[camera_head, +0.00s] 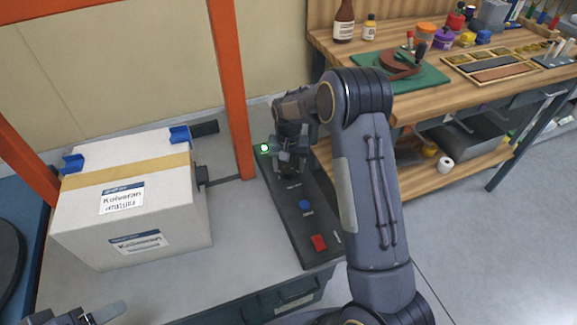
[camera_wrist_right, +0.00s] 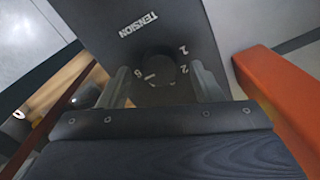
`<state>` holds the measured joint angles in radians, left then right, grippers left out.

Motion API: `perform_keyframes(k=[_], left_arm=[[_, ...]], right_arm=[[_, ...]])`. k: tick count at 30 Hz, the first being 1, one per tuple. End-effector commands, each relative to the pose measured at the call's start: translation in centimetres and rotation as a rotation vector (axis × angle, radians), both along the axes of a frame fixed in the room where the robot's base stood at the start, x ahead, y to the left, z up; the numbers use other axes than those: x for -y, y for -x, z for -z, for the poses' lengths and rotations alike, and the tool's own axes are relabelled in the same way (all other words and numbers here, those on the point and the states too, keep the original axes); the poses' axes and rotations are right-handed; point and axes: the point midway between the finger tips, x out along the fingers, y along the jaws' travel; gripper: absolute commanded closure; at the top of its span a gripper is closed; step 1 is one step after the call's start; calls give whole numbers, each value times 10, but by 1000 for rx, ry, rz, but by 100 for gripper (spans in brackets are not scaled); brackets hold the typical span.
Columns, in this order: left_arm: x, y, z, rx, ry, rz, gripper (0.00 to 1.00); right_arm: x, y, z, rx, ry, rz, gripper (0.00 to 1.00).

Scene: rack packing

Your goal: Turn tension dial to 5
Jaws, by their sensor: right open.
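The tension dial (camera_wrist_right: 160,68) is a black round knob on a dark panel, under the label TENSION. Digits 1 and 2 show to its right, and a digit that looks like 5 or 6 to its left. A small pale mark on the knob lies towards that left digit. My right gripper (camera_head: 290,163) is over the far end of the panel and hides the dial in the head view. In the wrist view its open fingers (camera_wrist_right: 163,84) stand either side of the dial; contact is unclear. My left gripper (camera_head: 92,316) shows only partly at the bottom left.
The control panel (camera_head: 287,218) also carries a green light (camera_head: 264,148), a blue button (camera_head: 305,205) and a red switch (camera_head: 319,242). A taped carton (camera_head: 130,180) stands left. An orange post (camera_head: 230,90) rises close beside the panel. A wooden workbench (camera_head: 420,65) is behind right.

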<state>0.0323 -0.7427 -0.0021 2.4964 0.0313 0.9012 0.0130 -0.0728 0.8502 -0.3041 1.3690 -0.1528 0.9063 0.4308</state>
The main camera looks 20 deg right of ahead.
Motion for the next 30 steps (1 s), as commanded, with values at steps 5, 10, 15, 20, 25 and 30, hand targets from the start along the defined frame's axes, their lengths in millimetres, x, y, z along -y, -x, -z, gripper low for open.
perform_keyframes(k=[5,10,15,20,25,30], left_arm=[[0,0,-3,0,0,0,34],[0,0,-4,0,0,0,34],[0,0,-5,0,0,0,34],[0,0,-5,0,0,0,34],[0,0,-5,0,0,0,34],[0,0,-5,0,0,0,34]], right_arm=[[0,-1,-33,5,0,1,41],[0,-1,-58,3,0,1,41],[0,0,-68,1,0,1,41],[0,0,-68,0,0,1,41],[0,0,-68,1,0,1,41],[1,1,-71,2,-2,1,41]])
